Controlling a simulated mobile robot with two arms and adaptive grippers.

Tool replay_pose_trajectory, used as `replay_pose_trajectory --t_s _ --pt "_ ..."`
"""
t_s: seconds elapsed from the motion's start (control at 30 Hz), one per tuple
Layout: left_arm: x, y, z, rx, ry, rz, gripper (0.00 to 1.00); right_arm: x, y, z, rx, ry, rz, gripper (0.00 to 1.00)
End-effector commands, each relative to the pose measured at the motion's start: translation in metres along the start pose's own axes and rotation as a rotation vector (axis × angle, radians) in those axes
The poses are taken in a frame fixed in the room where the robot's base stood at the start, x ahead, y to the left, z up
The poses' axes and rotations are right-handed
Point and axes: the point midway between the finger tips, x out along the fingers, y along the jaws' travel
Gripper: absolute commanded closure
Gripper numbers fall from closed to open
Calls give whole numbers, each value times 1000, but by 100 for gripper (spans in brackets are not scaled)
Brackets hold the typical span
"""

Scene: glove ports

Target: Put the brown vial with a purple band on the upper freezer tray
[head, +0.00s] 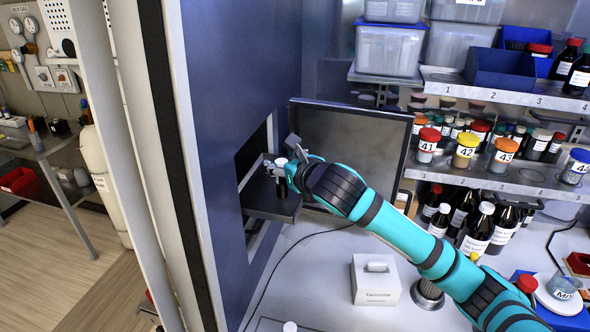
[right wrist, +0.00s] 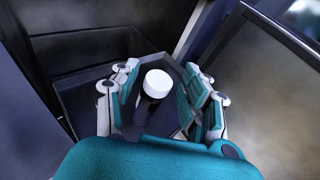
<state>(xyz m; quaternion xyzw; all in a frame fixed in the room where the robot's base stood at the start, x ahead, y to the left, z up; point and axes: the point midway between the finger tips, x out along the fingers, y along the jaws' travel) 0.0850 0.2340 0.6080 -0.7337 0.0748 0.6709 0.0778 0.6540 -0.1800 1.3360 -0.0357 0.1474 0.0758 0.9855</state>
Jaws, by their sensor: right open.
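A vial with a white cap (right wrist: 157,83) stands upright on a dark tray (head: 270,203) that juts out of an opening in the blue wall. Its cap also shows in the head view (head: 281,162). Its body is mostly in shadow, and I cannot make out a purple band. My right gripper (head: 284,158) is open, with one finger on each side of the vial and gaps visible in the right wrist view. I cannot tell whether this tray is the upper one. My left gripper is not in view.
A dark panel (head: 345,150) stands just right of the tray. Shelves with colored-cap jars (head: 428,145) and brown bottles (head: 476,230) are at the right. A white tissue box (head: 376,283) sits on the bench below my arm. The bench around it is partly clear.

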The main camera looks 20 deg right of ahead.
Motion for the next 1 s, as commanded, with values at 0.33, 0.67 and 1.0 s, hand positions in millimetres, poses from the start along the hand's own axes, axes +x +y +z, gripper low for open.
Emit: replay_pose_trajectory --t_s 0.33,0.67,1.0 --pt "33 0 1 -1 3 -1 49 -72 0 -3 -6 -6 -2 54" --pt "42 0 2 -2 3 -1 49 -109 0 -1 -2 -1 0 54" --pt "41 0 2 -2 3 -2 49 -110 0 -1 -1 0 0 54"
